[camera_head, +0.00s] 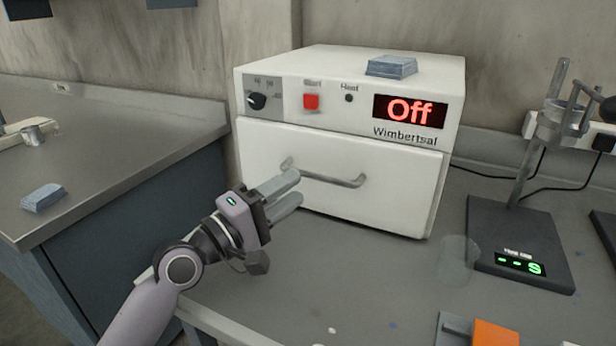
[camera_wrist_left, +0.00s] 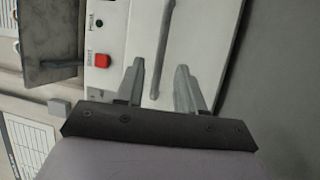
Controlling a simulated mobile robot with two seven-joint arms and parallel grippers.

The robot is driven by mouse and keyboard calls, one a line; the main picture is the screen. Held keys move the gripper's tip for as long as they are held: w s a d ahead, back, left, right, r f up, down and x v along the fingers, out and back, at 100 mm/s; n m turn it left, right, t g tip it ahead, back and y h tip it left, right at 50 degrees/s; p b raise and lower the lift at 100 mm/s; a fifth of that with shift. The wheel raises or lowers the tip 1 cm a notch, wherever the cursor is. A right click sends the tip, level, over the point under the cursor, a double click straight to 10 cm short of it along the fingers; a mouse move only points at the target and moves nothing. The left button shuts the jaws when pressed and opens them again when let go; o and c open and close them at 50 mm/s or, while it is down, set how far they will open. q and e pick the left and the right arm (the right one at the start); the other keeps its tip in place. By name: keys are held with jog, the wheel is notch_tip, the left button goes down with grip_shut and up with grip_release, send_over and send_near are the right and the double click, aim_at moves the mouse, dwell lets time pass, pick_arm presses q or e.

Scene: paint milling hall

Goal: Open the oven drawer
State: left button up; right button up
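The white oven (camera_head: 345,65) stands on the grey bench, its red display reading "Off". Its drawer (camera_head: 400,200) looks closed, the front flush with the body. A grey bar handle (camera_head: 335,181) crosses the drawer front. My left gripper (camera_head: 297,184) is open and empty, its fingers pointing at the left end of the handle. In the left wrist view, the handle (camera_wrist_left: 163,55) runs between the two spread fingers of the gripper (camera_wrist_left: 164,75), against the drawer front (camera_wrist_left: 200,40). Whether the fingers touch it I cannot tell. My right gripper is not in view.
A blue-grey block (camera_head: 391,67) lies on the oven's top; another (camera_head: 43,197) lies on the left counter (camera_head: 130,150). A clear beaker (camera_head: 457,260) and a stand with a green display (camera_head: 520,250) are right of the oven. The bench before the drawer is mostly clear.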

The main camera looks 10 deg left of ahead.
pick_arm(q)
jog(key=x, duration=0.4)
jog(key=shift+w+d, duration=0.1)
jog(key=shift+w, duration=0.05)
grip_shut()
